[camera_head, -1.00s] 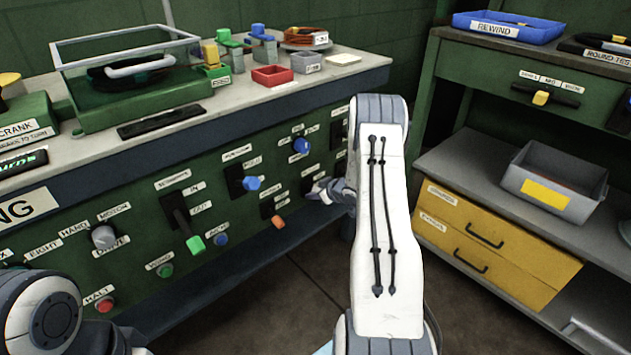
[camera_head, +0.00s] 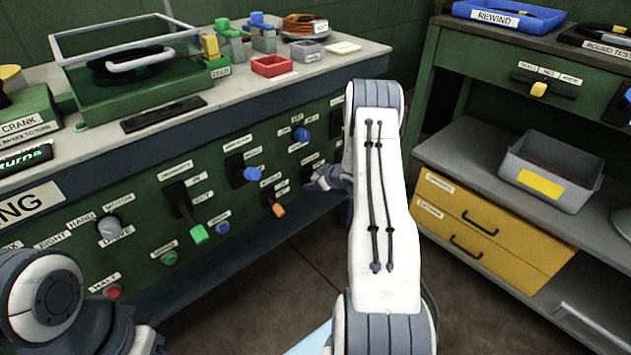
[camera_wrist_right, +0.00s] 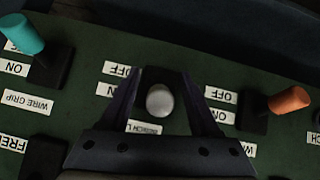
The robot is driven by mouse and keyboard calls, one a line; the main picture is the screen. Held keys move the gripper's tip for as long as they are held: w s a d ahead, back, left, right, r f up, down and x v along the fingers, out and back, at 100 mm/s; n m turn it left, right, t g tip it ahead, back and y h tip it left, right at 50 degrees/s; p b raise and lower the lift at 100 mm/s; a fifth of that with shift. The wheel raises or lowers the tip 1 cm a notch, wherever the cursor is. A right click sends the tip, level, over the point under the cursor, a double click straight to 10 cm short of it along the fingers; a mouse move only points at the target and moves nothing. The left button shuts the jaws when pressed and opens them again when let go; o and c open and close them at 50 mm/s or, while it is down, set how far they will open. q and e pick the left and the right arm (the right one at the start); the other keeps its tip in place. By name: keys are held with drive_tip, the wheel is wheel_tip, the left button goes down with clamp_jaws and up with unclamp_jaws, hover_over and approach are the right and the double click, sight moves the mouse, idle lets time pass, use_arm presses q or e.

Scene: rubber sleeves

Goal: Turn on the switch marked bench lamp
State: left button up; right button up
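The bench lamp switch has a pale round knob (camera_wrist_right: 160,100), seen nearly end-on in the right wrist view on the green panel. Its name label (camera_wrist_right: 145,127) reads upside down and is partly covered by my gripper. OFF and ON labels sit to its left. My right gripper (camera_wrist_right: 160,92) is open, one dark finger on each side of the knob, with small gaps showing. In the head view my right gripper (camera_head: 325,179) is at the panel's right part, and the knob is hidden there. My left arm shows at the lower left, but its gripper is not visible.
An orange lever (camera_wrist_right: 290,100) and a teal lever (camera_wrist_right: 22,34) stand on either side of the switch in the wrist view. The green panel (camera_head: 140,205) carries several other knobs and buttons. A shelf unit (camera_head: 470,165) with yellow drawers stands at right.

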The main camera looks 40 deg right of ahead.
drive_tip(key=shift+r, duration=0.1)
drive_tip(key=shift+s+r, duration=0.25)
drive_tip(key=p+v, duration=0.3)
drive_tip(key=v, duration=0.6)
drive_tip(key=shift+s, duration=0.3)
drive_tip(key=shift+r, duration=0.15)
